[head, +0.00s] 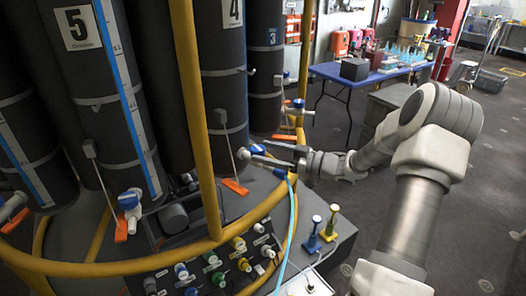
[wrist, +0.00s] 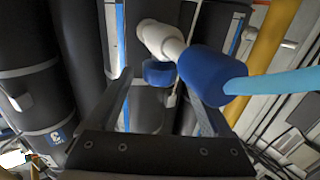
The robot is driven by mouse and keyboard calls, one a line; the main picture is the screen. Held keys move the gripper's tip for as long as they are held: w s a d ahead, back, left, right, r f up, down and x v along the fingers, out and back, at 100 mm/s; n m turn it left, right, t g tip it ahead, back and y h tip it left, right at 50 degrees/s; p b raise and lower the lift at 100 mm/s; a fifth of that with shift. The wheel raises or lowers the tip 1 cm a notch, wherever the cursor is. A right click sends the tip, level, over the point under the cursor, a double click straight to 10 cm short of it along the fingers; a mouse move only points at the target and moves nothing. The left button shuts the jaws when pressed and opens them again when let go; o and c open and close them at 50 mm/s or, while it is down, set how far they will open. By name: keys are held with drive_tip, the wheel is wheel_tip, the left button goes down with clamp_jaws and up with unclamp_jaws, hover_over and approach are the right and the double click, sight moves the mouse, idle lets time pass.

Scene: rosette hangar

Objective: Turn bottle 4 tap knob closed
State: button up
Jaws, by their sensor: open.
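Bottle 4 (head: 222,70) is a tall dark cylinder with a white "4" label inside the yellow-framed rack. Its blue tap knob (head: 257,149) shows beside my gripper (head: 257,152) at the bottle's lower right. In the wrist view, the small blue knob (wrist: 158,73) appears between the open fingers of my gripper (wrist: 165,88), below a white tap body (wrist: 160,38). A larger blue connector (wrist: 205,75) with a light blue hose (wrist: 270,84) overlaps the right finger in the picture. I cannot tell whether either finger touches the knob.
A yellow rail (head: 196,110) stands left of my gripper. Bottle 5 (head: 95,90) has its own blue-knobbed tap (head: 129,200). Several coloured fittings (head: 238,244) line the panel below. A blue table (head: 335,74) stands behind, with open floor to the right.

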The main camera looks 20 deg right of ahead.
drive_tip(key=shift+w+a, duration=0.45)
drive_tip(key=shift+w, duration=0.05)
clamp_jaws()
